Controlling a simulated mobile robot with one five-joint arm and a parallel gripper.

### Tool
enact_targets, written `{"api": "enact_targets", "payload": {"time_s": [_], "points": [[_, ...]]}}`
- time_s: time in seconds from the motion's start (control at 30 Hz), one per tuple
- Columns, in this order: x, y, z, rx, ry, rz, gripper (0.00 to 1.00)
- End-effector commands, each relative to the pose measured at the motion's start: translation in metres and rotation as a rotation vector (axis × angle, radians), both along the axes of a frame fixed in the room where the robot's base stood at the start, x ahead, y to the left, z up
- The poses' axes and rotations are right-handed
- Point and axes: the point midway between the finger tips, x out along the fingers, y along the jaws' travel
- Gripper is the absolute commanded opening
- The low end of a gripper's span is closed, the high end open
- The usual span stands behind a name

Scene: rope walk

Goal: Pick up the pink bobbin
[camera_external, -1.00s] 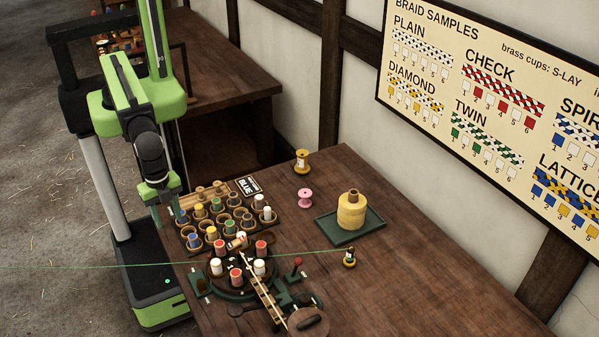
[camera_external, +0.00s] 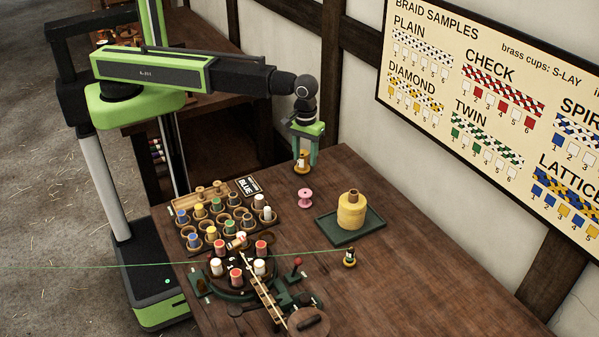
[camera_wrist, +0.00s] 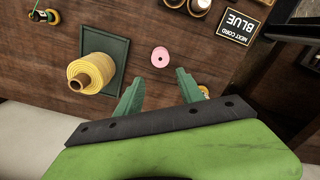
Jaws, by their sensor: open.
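The pink bobbin (camera_external: 305,198) stands upright on the wooden table, between the bobbin rack and the green tray. In the wrist view it shows from above as a pink disc (camera_wrist: 160,57) with a dark centre hole, ahead of the fingers. My gripper (camera_external: 305,160) is open and empty, pointing down at the far edge of the table, above and beyond the pink bobbin. It overlaps a yellow spool (camera_external: 302,165) in the external view; that spool is mostly hidden beside the right finger in the wrist view. The open fingers (camera_wrist: 158,90) do not touch the pink bobbin.
A large yellow cord cone (camera_external: 351,211) stands on a green tray (camera_external: 326,230) to the right. A rack of several bobbins and a "NEXT CORD BLUE" sign (camera_external: 249,185) lie to the left. A braiding device (camera_external: 262,285) and a taut green thread are nearer.

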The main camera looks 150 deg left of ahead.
Motion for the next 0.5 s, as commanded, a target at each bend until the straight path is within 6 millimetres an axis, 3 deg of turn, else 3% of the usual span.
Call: {"api": "enact_targets", "payload": {"time_s": [0.23,0.5], "points": [[-0.002,0.002,-0.011,0.000,0.000,0.003,0.45],[-0.002,0.001,-0.065,0.000,0.000,0.002,0.45]]}}
